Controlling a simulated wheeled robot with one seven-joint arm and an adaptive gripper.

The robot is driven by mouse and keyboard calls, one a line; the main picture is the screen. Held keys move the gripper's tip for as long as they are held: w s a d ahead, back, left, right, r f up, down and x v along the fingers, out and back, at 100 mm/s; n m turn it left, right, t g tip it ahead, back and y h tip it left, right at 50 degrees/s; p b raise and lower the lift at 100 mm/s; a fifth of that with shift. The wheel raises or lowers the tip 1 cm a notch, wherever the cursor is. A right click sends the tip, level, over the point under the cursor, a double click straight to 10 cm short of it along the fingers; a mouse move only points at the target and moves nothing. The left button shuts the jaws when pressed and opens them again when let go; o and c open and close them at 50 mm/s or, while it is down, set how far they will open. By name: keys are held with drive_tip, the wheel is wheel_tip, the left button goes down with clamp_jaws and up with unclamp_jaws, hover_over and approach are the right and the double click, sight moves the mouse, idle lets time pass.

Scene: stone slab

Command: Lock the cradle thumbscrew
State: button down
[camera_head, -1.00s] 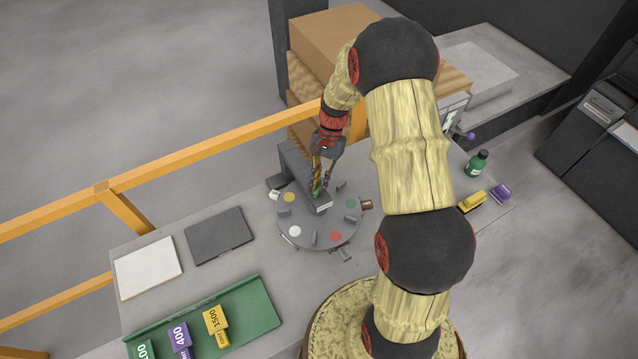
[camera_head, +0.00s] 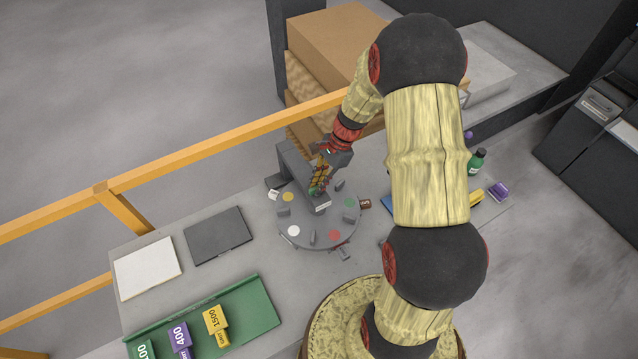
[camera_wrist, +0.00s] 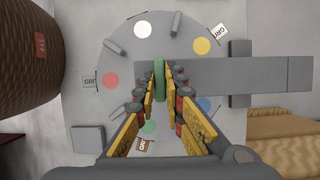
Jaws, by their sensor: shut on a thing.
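The green thumbscrew (camera_wrist: 159,72) shows as a narrow upright-looking strip between my fingertips in the wrist view. My gripper (camera_wrist: 161,82) is shut on it, with one yellow and grey finger on each side. In the head view my gripper (camera_head: 318,187) reaches down at a tilt to the grey arm over the round turntable, and the fingers mostly hide the thumbscrew. The grey cradle arm (camera_wrist: 220,75) crosses above the turntable (camera_wrist: 120,50), which bears white, yellow, red, green and blue dots. The thumbscrew's thread is hidden.
A green tray (camera_head: 262,310) with labelled grit blocks lies at the front left. A dark plate (camera_head: 218,235) and a white plate (camera_head: 147,268) lie behind it. A green bottle (camera_head: 477,162), a yellow block and a purple block stand right. An orange rail (camera_head: 200,150) runs behind.

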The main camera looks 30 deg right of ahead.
idle(0.4)
drive_tip(key=c, duration=1.9)
unclamp_jaws()
drive_tip(key=shift+r, duration=0.1)
drive_tip(key=v, duration=1.2)
